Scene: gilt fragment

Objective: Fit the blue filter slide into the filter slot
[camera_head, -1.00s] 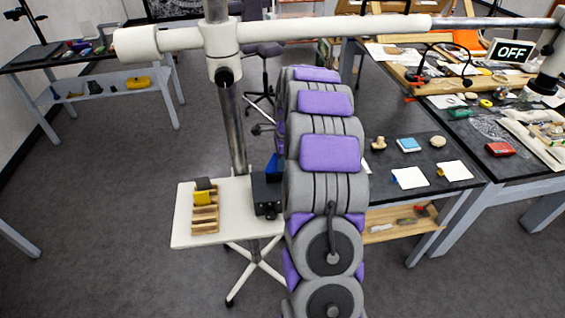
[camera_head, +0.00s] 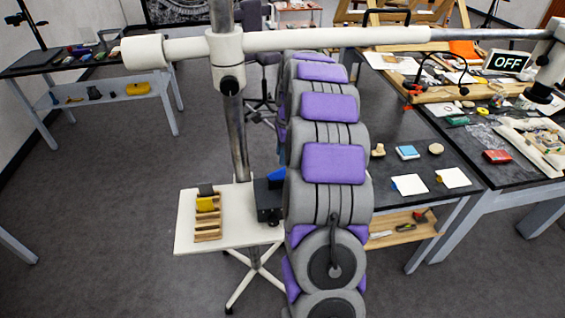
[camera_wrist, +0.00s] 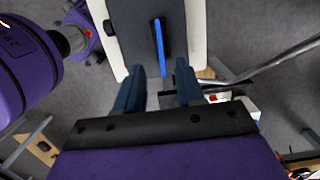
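The blue filter slide (camera_wrist: 159,48) shows as a thin bright blue strip in the wrist view, over a dark slot in the black box (camera_wrist: 146,22). I cannot tell how deep it sits. My gripper (camera_wrist: 159,68) has its two dark blue fingers apart, one on each side of the strip's near end, with a gap on both sides. In the head view the black box (camera_head: 268,204) stands on a white tray, partly behind my arm. A blue patch shows above it; whether slide or fingertip is unclear. My gripper is hidden there.
The white stand tray (camera_head: 188,238) also holds a wooden rack (camera_head: 208,228) with a yellow slide (camera_head: 206,203) and a dark slide (camera_head: 206,190). The stand's metal post (camera_head: 236,130) rises close behind. A black-topped table (camera_head: 430,160) is to the right.

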